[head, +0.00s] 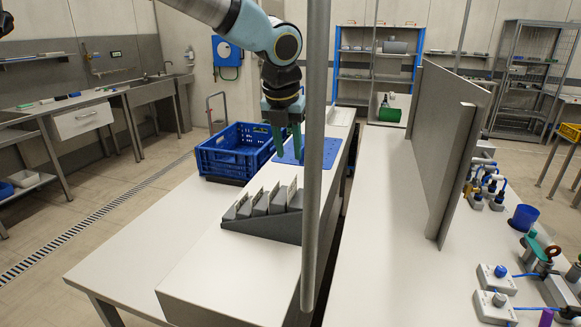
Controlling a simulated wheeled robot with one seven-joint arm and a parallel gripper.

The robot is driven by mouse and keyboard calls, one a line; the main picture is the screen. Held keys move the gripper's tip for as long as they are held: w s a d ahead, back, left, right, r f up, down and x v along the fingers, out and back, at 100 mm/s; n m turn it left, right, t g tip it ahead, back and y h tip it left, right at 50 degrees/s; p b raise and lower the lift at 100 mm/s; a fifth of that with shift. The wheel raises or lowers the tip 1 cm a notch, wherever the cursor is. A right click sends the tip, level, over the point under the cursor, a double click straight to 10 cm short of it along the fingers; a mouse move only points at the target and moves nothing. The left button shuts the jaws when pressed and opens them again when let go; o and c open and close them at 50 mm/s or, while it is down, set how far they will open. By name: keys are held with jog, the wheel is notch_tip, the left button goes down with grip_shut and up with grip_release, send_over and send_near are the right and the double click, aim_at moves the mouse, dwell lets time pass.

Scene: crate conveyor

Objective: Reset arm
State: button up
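My arm (262,30) reaches in from the top of the head view and bends down at the wrist. My gripper (288,155) points straight down above the white bench, over a blue perforated mat (322,152). Its two green fingers are apart, and I see nothing held between them. A grey pole in front of the scene hides a strip just to the right of the gripper.
A blue crate (232,160) stands left of the gripper. A grey slotted rack (262,228) holding thin plates is nearer on the bench (215,270). A grey upright panel (436,140) stands on the right table (385,250), with valves and a blue cup (524,218) beyond.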

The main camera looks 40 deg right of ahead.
jog(key=shift+v, duration=1.55)
